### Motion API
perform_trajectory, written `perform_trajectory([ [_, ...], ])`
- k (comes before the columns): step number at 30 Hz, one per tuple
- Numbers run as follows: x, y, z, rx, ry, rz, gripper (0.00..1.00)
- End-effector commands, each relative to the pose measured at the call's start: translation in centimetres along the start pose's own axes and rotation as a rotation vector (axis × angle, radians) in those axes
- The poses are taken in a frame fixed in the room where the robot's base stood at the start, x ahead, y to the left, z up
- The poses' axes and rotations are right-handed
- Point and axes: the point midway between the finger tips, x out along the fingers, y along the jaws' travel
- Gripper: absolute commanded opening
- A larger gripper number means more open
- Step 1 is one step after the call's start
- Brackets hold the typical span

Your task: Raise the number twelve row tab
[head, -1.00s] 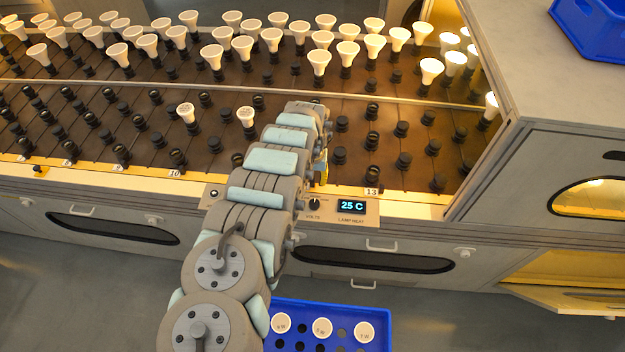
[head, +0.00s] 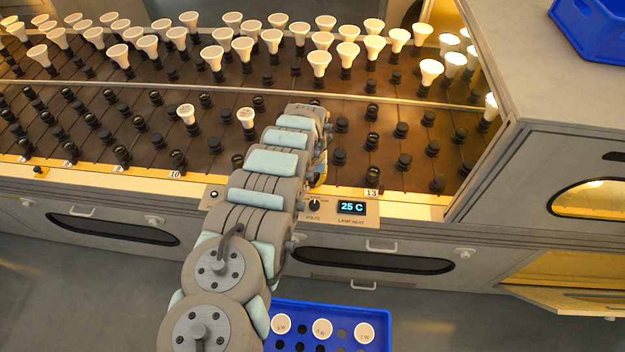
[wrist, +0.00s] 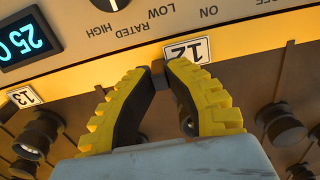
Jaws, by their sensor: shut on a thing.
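In the wrist view, the yellow fingers of my gripper (wrist: 158,78) are closed at their tips on a small dark tab (wrist: 159,72). The tab sits at the yellow front edge strip, right beside the white number 12 label (wrist: 188,50), partly covered by the fingers. I cannot tell from this view how far the tab is raised. In the head view my arm hides the tab and the 12 label, and only a sliver of yellow finger shows.
The number 13 label (wrist: 24,97) and dark sockets (wrist: 284,128) lie near the fingers. A panel with the 25 C display (head: 352,208) and a knob (head: 314,205) is on the front edge. White bulbs (head: 319,62) stand at the back. A blue tray (head: 384,312) sits below.

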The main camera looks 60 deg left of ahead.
Motion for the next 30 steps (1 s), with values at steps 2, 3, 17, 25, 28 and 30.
perform_trajectory([
  [2,-0.1,0.0,0.1,0.001,0.003,0.0,0.0],
  [3,-0.2,0.0,0.2,0.001,0.005,-0.001,0.0],
  [17,-0.7,0.1,0.6,0.002,0.097,-0.001,0.0],
  [25,-0.7,0.0,0.8,0.002,0.166,-0.001,0.0],
  [28,-0.7,0.0,0.9,0.002,0.194,-0.001,0.0],
  [30,-0.7,0.0,1.1,0.001,0.214,-0.001,0.0],
])
